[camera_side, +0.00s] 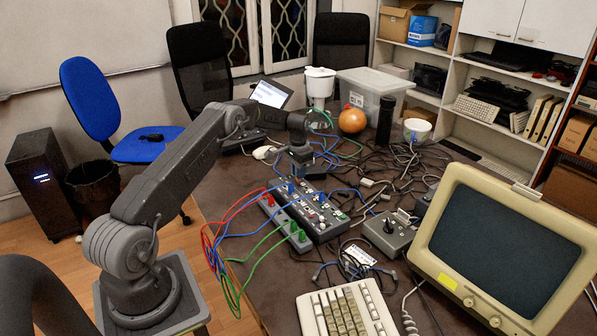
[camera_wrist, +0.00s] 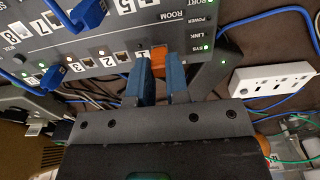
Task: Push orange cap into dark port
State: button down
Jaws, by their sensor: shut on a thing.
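My gripper (camera_wrist: 161,67) is shut on the orange cap (camera_wrist: 158,56), which shows between its two blue fingertips in the wrist view. The cap is at the face of the grey switch panel (camera_wrist: 95,55), beside the label 1. How deep it sits, and whether it is inside an opening, I cannot tell. The port behind the cap and fingers is hidden. An open port (camera_wrist: 121,59) shows to the left by the label 2. In the side view, my gripper (camera_side: 300,172) is over the back end of the switch (camera_side: 325,222); the cap is not discernible there.
Blue plugs (camera_wrist: 54,76) with cables sit in other ports close to my gripper. A white power strip (camera_wrist: 272,84) lies at right. Tangled cables cover the back of the table. A grey box (camera_side: 388,232) and a monitor (camera_side: 500,250) stand to the right.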

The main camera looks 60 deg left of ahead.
jog(key=shift+f, duration=0.35)
dwell(0.3)
jog(key=c, duration=1)
grip_release()
jog(key=shift+c, duration=0.2)
jog(key=shift+r, duration=0.1)
notch_tip(320, 180, up, 14)
jog(key=s+d+r+t, duration=0.1)
jog(key=s+d+r, duration=0.2)
jog(key=d+r, duration=0.9)
jog(key=s+d+r+t, duration=0.2)
jog(key=s+d+r, duration=0.2)
jog(key=s+d, duration=0.5)
jog(key=s+d+r+t, duration=0.1)
jog(key=s+d+r, duration=0.2)
jog(key=s+d, duration=0.7)
jog(key=s+d+f+t, duration=0.1)
jog(key=s+d+f, duration=0.3)
jog(key=s, duration=0.6)
jog(key=shift+s+f+t, duration=0.2)
jog(key=shift+s+t, duration=0.05)
jog(key=shift+t, duration=0.05)
